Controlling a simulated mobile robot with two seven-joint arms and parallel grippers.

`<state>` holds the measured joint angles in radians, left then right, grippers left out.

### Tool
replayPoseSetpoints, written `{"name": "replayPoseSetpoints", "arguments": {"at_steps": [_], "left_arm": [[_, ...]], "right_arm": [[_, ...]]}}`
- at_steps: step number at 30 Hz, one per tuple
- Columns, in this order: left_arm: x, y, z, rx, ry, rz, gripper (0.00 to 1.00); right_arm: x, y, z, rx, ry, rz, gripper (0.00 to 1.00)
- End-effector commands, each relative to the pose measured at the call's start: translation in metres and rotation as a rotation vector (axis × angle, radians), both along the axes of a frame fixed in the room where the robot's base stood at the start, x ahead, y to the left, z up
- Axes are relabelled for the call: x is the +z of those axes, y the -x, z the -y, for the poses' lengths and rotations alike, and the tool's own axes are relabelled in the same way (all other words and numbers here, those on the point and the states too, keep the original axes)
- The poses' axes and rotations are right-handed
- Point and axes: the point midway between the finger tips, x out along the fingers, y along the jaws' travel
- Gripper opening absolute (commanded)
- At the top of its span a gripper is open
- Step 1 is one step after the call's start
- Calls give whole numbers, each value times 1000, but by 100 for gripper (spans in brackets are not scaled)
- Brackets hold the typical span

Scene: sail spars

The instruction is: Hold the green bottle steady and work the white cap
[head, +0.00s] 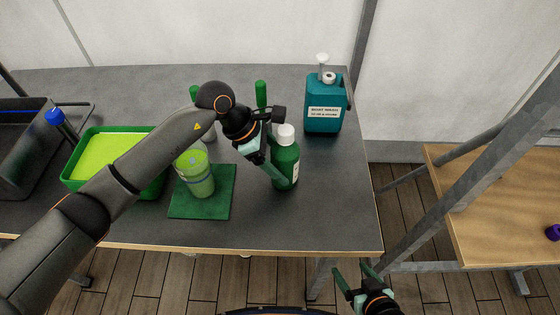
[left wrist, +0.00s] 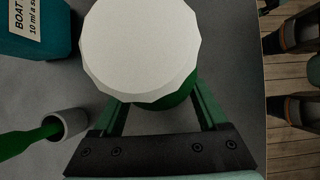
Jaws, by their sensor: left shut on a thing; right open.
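The green bottle (head: 286,168) stands upright on the grey table near its right end, with a pale label on its side. The white cap (head: 285,135) sits on top of it; in the left wrist view the cap (left wrist: 140,48) fills the upper middle and hides most of the bottle. My left gripper (head: 278,175) is shut on the bottle's body below the cap, its fingers on either side in the left wrist view (left wrist: 160,115). My right gripper (head: 358,274) is open and empty, low in the head view, in front of the table's front edge.
A teal jug (head: 323,112) stands behind the bottle. A green mat (head: 218,207) with a light green tumbler (head: 196,178) lies to the left, beside a green tray (head: 69,180). A wooden bench (head: 480,215) is at right. Bare table lies right of the bottle.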

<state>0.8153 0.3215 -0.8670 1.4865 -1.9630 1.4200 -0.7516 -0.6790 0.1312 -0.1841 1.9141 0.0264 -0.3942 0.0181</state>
Motion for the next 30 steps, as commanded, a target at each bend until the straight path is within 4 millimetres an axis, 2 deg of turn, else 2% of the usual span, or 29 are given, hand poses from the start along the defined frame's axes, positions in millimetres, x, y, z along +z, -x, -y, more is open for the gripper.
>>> {"name": "replayPoseSetpoints", "arguments": {"at_steps": [1,9,30], "left_arm": [[0,0,0,1,1,1,28],[0,0,0,1,0,1,0],[-2,0,-1,0,-3,-1,0]], "right_arm": [[0,0,0,0,0,0,78],[0,0,0,0,0,0,78],[0,0,0,0,0,0,78]]}}
